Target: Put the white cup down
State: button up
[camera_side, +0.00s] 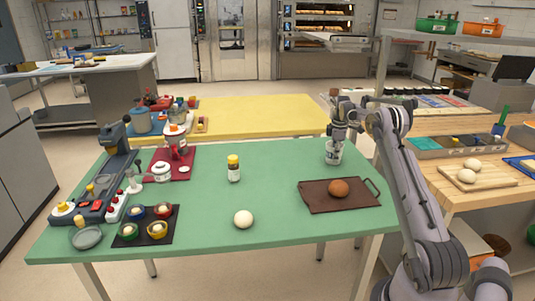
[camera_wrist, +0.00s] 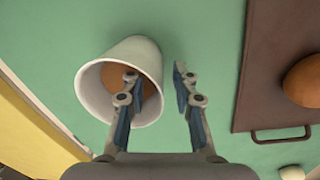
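The white cup (camera_side: 333,155) stands at the far right of the green table, beyond the brown tray. In the wrist view the white cup (camera_wrist: 95,95) shows its open mouth, with something brown inside. My gripper (camera_side: 340,138) is right above the cup. In the wrist view my gripper (camera_wrist: 154,76) has its fingers apart. The left finger overlaps the cup's mouth and seems to reach inside it; the right finger is outside, with a green gap between it and the cup's wall. I see no grip on the wall.
A brown tray (camera_side: 313,206) with a brown bun (camera_side: 339,188) lies close in front of the cup. A spice jar (camera_side: 233,168) and a pale ball (camera_side: 243,219) stand mid-table. A yellow table (camera_side: 262,112) lies behind. The green surface left of the cup is clear.

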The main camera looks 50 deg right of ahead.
notch_tip(320, 180, up, 10)
jog(key=a, duration=0.1)
jog(key=w+a+r+m+t, duration=0.1)
jog(key=a+r, duration=0.3)
jog(key=a, duration=0.5)
jog(key=w+a+r+m+t+h, duration=0.15)
jog(key=a+r, duration=0.25)
jog(key=a, duration=0.5)
jog(key=w+a+r+y, duration=0.15)
jog(key=a+r, duration=0.25)
jog(key=a, duration=0.5)
jog(key=s+a+m+t, duration=0.2)
jog(key=s+a, duration=0.3)
jog(key=a, duration=0.9)
jog(key=s+a+f+m+t, duration=0.1)
jog(key=s+a+f+t, duration=0.1)
jog(key=s+a+f, duration=0.6)
jog(key=s+a, duration=0.2)
jog(key=a, duration=0.1)
jog(key=shift+s+a+f+y, duration=0.2)
jog(key=shift+s+f+y, duration=0.1)
jog(key=shift+y, duration=0.1)
jog(key=shift+m, duration=0.25)
